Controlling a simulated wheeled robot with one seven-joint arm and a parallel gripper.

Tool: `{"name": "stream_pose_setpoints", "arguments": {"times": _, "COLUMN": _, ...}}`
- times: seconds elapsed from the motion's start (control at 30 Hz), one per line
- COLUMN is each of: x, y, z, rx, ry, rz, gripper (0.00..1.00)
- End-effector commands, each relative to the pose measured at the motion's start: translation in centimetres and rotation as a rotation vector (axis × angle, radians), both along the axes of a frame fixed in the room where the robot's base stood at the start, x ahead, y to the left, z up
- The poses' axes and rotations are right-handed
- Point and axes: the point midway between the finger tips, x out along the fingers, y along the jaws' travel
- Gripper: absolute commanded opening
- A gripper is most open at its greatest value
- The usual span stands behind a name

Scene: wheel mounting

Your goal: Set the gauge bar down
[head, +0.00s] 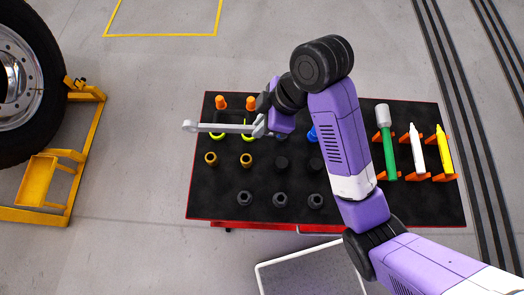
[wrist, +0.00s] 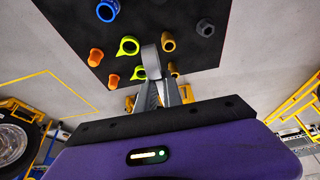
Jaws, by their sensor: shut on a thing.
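The gauge bar (head: 212,128) is a light grey bar with a ring at its left end. In the head view it lies level across the left part of the black-topped table (head: 226,196), over the yellow-green rings. My gripper (head: 262,125) is shut on its right end. In the wrist view the bar (wrist: 150,62) points away from my gripper (wrist: 165,95), over the table top. I cannot tell whether the bar touches the table or hangs just above it. My arm hides part of the table's middle.
Orange pieces (head: 221,102), brass sockets (head: 246,160) and dark nuts (head: 245,198) stand around the bar. A green-handled mallet (head: 386,150), a white marker (head: 417,150) and a yellow marker (head: 444,150) rest in orange holders at right. A wheel (head: 45,70) stands by a yellow stand (head: 85,150) at far left.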

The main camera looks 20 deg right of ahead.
Motion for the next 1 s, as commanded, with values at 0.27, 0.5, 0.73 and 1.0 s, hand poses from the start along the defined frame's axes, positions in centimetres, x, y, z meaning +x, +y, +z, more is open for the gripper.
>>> {"name": "stream_pose_setpoints", "arguments": {"times": 0.27, "x": -0.1, "y": 0.0, "z": -5.0, "rx": -0.002, "ry": 0.001, "rz": 0.0, "gripper": 0.0}}
{"name": "stream_pose_setpoints", "arguments": {"times": 0.5, "x": -0.1, "y": 0.0, "z": -8.7, "rx": -0.001, "ry": 0.001, "rz": 0.0, "gripper": 0.0}}
{"name": "stream_pose_setpoints", "arguments": {"times": 0.73, "x": -0.2, "y": -0.1, "z": -12.2, "rx": -0.001, "ry": 0.003, "rz": -0.001, "gripper": 0.0}}
{"name": "stream_pose_setpoints", "arguments": {"times": 1.0, "x": -0.1, "y": -0.1, "z": -14.3, "rx": -0.001, "ry": 0.004, "rz": -0.002, "gripper": 0.0}}
